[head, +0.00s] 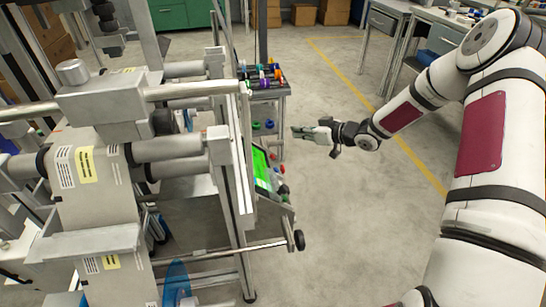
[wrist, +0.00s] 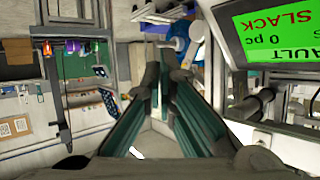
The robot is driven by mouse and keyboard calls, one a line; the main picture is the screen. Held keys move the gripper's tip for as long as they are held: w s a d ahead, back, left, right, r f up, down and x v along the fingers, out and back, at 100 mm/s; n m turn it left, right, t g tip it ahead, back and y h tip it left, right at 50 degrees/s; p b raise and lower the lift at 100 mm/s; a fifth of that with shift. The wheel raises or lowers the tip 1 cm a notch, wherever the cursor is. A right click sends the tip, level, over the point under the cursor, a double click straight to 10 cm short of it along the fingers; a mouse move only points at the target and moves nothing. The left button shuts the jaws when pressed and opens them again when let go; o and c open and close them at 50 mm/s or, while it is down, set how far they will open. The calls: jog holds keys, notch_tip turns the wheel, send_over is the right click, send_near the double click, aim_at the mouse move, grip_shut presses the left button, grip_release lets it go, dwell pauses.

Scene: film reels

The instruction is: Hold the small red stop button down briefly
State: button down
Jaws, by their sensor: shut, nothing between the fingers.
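The machine's control panel has a lit green screen (head: 262,170) on the right side of the frame in the head view. Small red spots show along the panel's right edge; one red button-like part (head: 282,170) is beside the screen, but which is the stop button is too small to tell. My gripper (head: 296,132) is in the air to the right of and above the panel, apart from it. In the wrist view my gripper's green fingers (wrist: 158,88) are shut and empty. The screen (wrist: 275,35) there is upside down, reading FAULT, 0 pc and SLACK. No red button is visible there.
A dark rack (head: 262,95) with coloured items stands behind the panel. The steel machine frame (head: 235,150) with rollers and a paper web (head: 95,190) fills the left. Open concrete floor (head: 345,220) lies right of the panel. Benches (head: 440,30) stand at the back right.

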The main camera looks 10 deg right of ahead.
jog(key=shift+a+f+b, duration=3)
jog(key=shift+f+b, duration=0.05)
jog(key=shift+b, duration=0.55)
jog(key=shift+a, duration=0.1)
jog(key=shift+a+f, duration=0.2)
jog(key=shift+f, duration=0.1)
jog(key=shift+a+f+b, duration=0.3)
jog(key=shift+b, duration=0.15)
jog(key=shift+r, duration=0.1)
dwell(0.5)
jog(key=shift+d+r+p, duration=0.55)
jog(key=shift+d+p, duration=0.05)
jog(key=shift+p, duration=0.35)
jog(key=shift+d+r+p, duration=1.75)
jog(key=shift+p, duration=0.6)
